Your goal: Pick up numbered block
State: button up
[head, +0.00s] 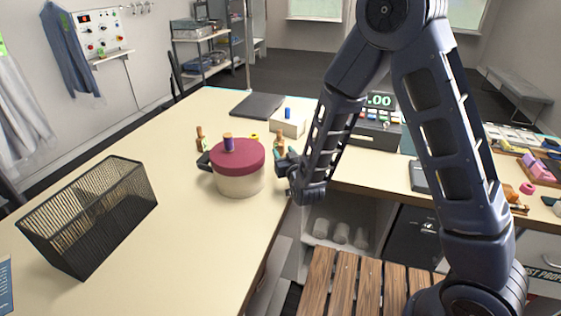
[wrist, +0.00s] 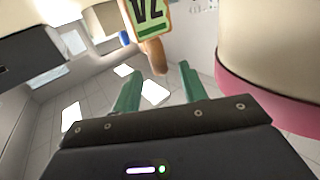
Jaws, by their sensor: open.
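A numbered block (wrist: 147,22) shows at the top of the wrist view. It is orange-brown with a green label and dark characters, partly cut off by the frame edge. Its rounded wooden knob (wrist: 153,56) points toward the gap between my fingers. My gripper (wrist: 158,72) is open and empty, with green fingers on either side of that gap. In the head view my gripper (head: 282,158) is just right of the round box, beside a wooden-topped piece (head: 279,138) that it partly hides. A similar wooden-topped piece (head: 199,134) stands left of the box.
The round cream box (head: 240,183) with a dark red lid stands close to my gripper; a purple spool (head: 228,143) is on it. A black mesh basket (head: 90,215) stands at left. A white box (head: 288,124) and a dark flat pad (head: 258,106) lie behind.

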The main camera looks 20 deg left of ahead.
aim_at(282, 148)
jog(key=x, duration=0.4)
jog(key=shift+w, duration=0.1)
grip_shut()
jog(key=shift+r, duration=0.1)
notch_tip(282, 148, up, 20)
dwell(0.8)
